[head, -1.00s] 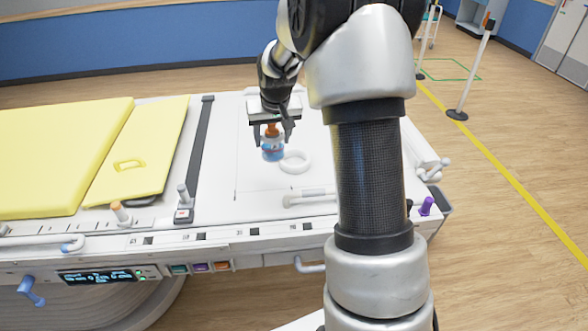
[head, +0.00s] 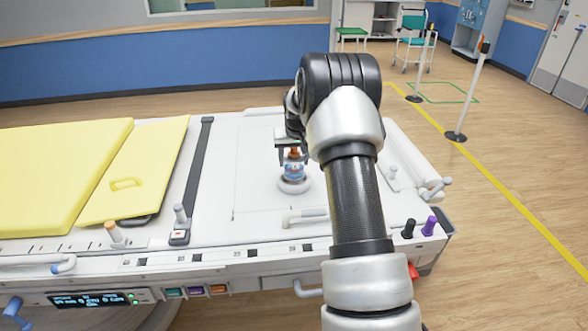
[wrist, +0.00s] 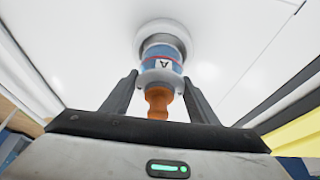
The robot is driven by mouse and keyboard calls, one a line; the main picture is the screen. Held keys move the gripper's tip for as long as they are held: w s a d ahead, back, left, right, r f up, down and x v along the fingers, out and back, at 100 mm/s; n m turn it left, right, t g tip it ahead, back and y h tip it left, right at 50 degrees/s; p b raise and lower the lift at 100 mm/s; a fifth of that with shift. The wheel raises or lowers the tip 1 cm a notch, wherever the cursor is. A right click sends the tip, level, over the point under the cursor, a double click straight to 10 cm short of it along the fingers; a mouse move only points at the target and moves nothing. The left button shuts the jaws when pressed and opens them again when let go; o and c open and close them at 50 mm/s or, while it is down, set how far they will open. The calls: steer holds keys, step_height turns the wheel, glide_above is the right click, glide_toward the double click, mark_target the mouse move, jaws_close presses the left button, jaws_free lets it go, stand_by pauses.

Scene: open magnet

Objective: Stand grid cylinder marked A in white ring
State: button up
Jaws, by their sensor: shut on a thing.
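The grid cylinder marked A (head: 293,170) is blue and clear with an orange top, and stands upright in the head view. In the wrist view the cylinder (wrist: 162,62) shows its "A" label and a red line. My gripper (head: 294,152) is shut on its orange upper part, which also shows between the fingers (wrist: 158,97) in the wrist view. The white ring (head: 294,188) is around the cylinder's lower end in the head view. In the wrist view the ring (wrist: 166,28) also surrounds that end. Whether the base touches the table surface is hidden.
The white table (head: 255,205) is clear around the ring. A white handle (head: 305,216) lies in front of it. A dark strap (head: 193,175) and yellow pads (head: 60,180) are on the left. Black and purple pegs (head: 429,226) stand at the right front corner.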

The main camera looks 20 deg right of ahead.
mark_target(294, 170)
step_height(294, 170, down, 3)
steer(key=shift+f, duration=0.2)
steer(key=shift+f+b, duration=0.4)
steer(key=shift+s+f, duration=0.1)
steer(key=shift+f, duration=0.1)
